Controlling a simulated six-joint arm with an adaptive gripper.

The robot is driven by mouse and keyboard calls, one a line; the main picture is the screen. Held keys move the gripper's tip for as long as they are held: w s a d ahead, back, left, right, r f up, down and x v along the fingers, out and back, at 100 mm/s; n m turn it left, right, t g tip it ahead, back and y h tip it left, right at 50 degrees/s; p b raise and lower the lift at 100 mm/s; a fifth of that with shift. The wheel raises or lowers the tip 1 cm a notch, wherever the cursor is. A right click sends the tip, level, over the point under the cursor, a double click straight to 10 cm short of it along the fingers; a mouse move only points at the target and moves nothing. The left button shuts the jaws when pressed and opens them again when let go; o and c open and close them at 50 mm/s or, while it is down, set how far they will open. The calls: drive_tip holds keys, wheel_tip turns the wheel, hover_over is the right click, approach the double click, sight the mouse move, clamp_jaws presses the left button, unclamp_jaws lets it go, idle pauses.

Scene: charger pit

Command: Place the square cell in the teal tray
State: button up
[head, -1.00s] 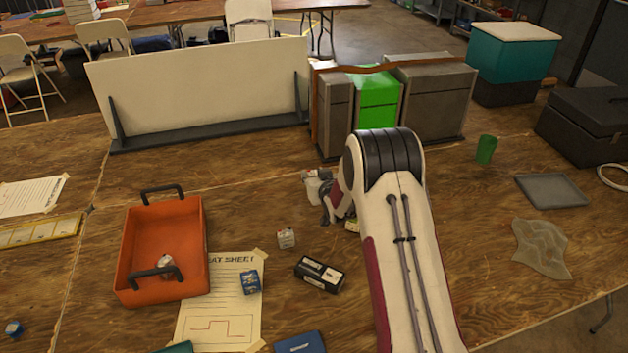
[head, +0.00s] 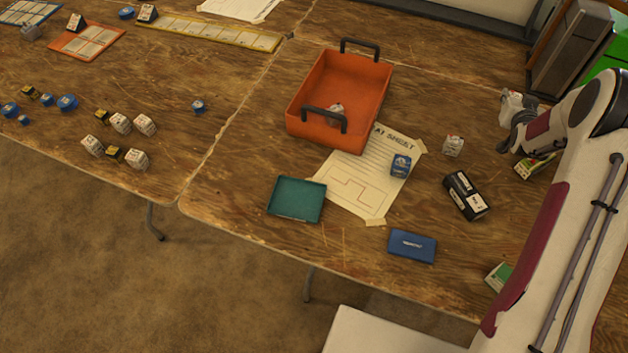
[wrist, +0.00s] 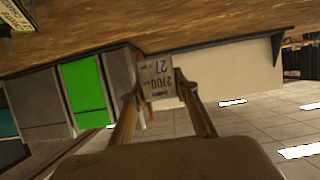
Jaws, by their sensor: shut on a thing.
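The teal tray (head: 297,198) lies flat and empty near the table's front edge, left of the blue box, just beside the paper sheet. My gripper (wrist: 158,90) is shut on a pale square cell (wrist: 157,72) with printed digits, held between its two fingertips in the wrist view. In the head view my gripper (head: 513,140) is at the right, behind the white cube and far from the tray. The held cell cannot be made out in the head view.
An orange bin (head: 308,131) holds a white cube. A white cube (head: 453,145), blue cell (head: 401,165), black pack (head: 466,195), blue box (head: 412,246) and yellow-green box (head: 535,166) are on the table. Several small cells lie on the left table. Bare wood surrounds the tray's left.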

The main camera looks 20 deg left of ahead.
sight(517, 94)
wheel_tip(517, 94, up, 12)
drive_tip(key=s+a+n+g+y, duration=0.1)
drive_tip(key=s+a+n+y, duration=0.35)
drive_tip(key=a, duration=0.85)
drive_tip(key=s+a+n+g+y, duration=0.2)
drive_tip(key=s+a+n+y, duration=0.3)
drive_tip(key=a, duration=0.8)
drive_tip(key=s+a+f+n+g+y, duration=0.1)
drive_tip(key=s+a+n+g, duration=0.2)
drive_tip(key=s+a, duration=0.6)
drive_tip(key=s+a+n+g+y, duration=0.25)
drive_tip(key=s+a+g, duration=0.2)
drive_tip(key=s, duration=0.85)
drive_tip(key=s+a+f+n+g, duration=0.1)
drive_tip(key=s+a+n+g, duration=0.2)
drive_tip(key=s+a, duration=0.6)
wheel_tip(517, 94, down, 10)
drive_tip(key=s+d, duration=0.1)
drive_tip(key=s, duration=0.1)
drive_tip(key=shift+d, duration=0.35)
drive_tip(key=shift+s, duration=0.1)
drive_tip(key=shift+f, duration=2.85)
